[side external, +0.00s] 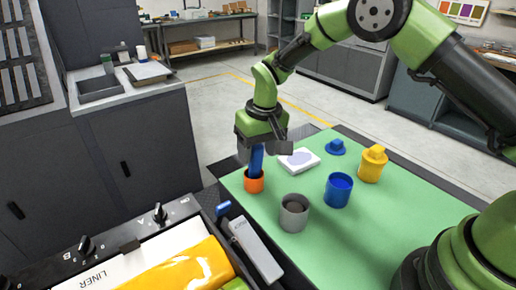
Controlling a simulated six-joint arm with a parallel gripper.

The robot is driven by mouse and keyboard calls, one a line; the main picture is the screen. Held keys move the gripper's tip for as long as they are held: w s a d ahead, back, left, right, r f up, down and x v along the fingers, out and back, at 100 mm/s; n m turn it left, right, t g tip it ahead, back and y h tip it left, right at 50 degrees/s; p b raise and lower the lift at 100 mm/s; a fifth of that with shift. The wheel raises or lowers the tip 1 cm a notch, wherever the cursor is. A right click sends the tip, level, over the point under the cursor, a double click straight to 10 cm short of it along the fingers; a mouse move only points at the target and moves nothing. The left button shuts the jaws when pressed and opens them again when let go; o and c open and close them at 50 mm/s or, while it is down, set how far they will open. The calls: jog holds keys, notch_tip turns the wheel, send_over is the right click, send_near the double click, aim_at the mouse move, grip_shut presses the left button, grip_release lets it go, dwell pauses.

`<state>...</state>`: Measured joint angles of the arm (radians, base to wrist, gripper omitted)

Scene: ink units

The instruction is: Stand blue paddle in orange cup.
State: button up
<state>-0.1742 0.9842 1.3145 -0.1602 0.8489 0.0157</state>
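The blue paddle (256,161) stands nearly upright, leaning slightly, with its lower end at the mouth of the orange cup (254,184). The cup's near wall hides that lower end, so I cannot tell how deep it sits. The orange cup stands near the left edge of the green mat. My gripper (262,150) points down right above the cup, with the paddle's upper end between its fingers. From this side I cannot tell whether the fingers press on the paddle or stand apart from it.
On the green mat (400,207) are a grey cup (295,215), a blue cup (338,191), a yellow lidded canister (372,164), a blue knobbed lid (336,147) and a white pad (299,160). A machine with a yellow liner (190,272) stands front left.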

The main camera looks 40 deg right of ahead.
jog(key=r, duration=0.7)
jog(key=s+r, duration=0.1)
jog(key=r, duration=0.2)
jog(key=shift+s+d+r, duration=0.1)
jog(key=shift+d+r, duration=0.05)
jog(key=shift+d, duration=0.2)
jog(key=s+d+r+m+t+y, duration=0.1)
jog(key=s+d+r+t, duration=0.2)
jog(key=s+r, duration=0.9)
jog(key=s+d+m+t, duration=0.1)
jog(key=s+t, duration=0.2)
jog(key=s, duration=1)
jog(key=shift+d+f+m, duration=0.15)
jog(key=shift+d+m, duration=0.1)
jog(key=shift+m, duration=0.15)
